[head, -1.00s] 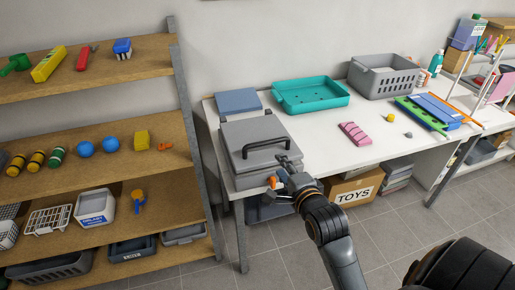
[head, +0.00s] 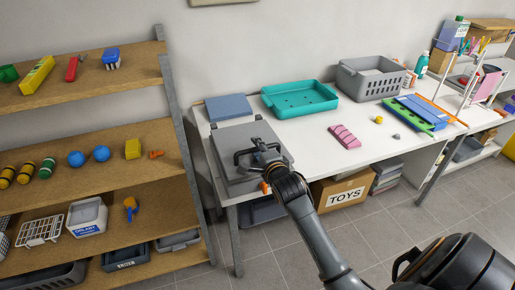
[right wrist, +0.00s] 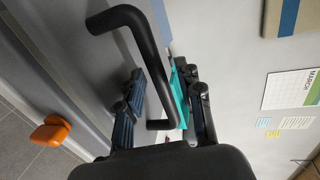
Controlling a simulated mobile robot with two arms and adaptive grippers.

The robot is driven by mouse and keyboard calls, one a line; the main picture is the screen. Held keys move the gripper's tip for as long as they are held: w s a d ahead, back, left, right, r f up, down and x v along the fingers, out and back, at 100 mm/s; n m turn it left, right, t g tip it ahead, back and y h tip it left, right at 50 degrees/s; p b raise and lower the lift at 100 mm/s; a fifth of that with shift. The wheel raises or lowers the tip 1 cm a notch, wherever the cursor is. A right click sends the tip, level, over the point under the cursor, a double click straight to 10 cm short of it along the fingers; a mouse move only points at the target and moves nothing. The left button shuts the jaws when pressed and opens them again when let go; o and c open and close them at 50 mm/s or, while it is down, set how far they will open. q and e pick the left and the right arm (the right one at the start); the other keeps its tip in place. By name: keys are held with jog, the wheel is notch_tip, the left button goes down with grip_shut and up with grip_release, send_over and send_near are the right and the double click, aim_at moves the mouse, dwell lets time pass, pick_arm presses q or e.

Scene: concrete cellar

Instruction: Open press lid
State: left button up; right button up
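The press is a grey box (head: 226,172) at the left end of the white table, with its flat lid (head: 232,137) down. A black bar handle (head: 243,150) stands on the lid; it also shows large in the right wrist view (right wrist: 151,60). My right gripper (head: 262,150) is over the lid at the right part of the handle. In the right wrist view its fingers (right wrist: 163,100) are apart, with one end of the handle between them and a gap on each side. An orange part (right wrist: 50,131) shows at the press's front. My left gripper is not in view.
A blue-grey flat box (head: 228,107) lies behind the press. A teal tray (head: 300,112), a grey basket (head: 345,84) and a pink block (head: 344,137) stand to the right. A wooden shelf (head: 95,200) is close on the left. The table between press and pink block is clear.

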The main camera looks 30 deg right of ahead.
grip_shut()
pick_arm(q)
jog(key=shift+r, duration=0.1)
pick_arm(e)
jog(key=shift+w, duration=0.2)
